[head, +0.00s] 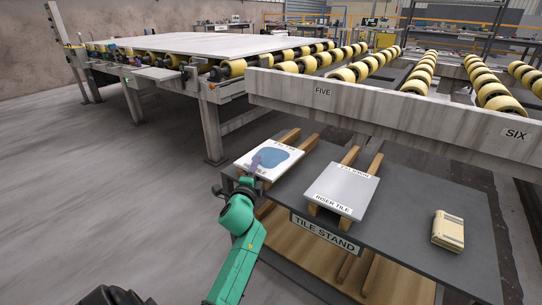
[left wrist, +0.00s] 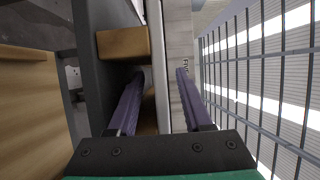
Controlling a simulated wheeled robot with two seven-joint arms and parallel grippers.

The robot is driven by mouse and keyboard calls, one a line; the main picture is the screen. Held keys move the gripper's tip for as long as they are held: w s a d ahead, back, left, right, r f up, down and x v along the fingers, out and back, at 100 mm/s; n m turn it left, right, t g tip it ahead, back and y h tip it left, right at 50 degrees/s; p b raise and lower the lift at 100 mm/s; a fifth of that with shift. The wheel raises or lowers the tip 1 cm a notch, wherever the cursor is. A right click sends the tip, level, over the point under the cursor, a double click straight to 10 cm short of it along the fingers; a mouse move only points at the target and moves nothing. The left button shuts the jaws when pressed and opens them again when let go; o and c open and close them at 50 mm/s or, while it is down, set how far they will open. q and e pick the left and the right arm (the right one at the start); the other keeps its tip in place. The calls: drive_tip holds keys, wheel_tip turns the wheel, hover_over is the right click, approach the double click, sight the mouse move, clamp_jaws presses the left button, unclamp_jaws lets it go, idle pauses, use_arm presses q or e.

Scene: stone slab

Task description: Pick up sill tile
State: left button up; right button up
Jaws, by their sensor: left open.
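The tile at the left of the stand (head: 289,152) is a white slab with a blue patch, lying on wooden battens. Its front label is partly covered by my gripper, so I cannot read it fully. My left gripper (head: 257,164) is open at the tile's front left edge. In the left wrist view, its purple fingers (left wrist: 160,71) are spread, with the pale edge of the tile (left wrist: 157,45) running between their tips. I cannot tell whether either finger touches it. A batten end (left wrist: 123,43) shows beside the tile. My right gripper is not in view.
A grey riser tile (head: 342,188) lies on battens to the right on the dark tile stand (head: 400,225). A cream block (head: 448,230) lies further right. A beam marked FIVE and SIX (head: 400,118) crosses behind, in front of yellow rollers. Open floor lies at left.

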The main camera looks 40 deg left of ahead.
use_arm(q)
drive_tip(key=shift+s+d+r, duration=0.1)
drive_tip(key=shift+r, duration=0.1)
drive_tip(key=shift+c, duration=0.3)
drive_tip(key=shift+f, duration=0.1)
clamp_jaws()
idle(0.6)
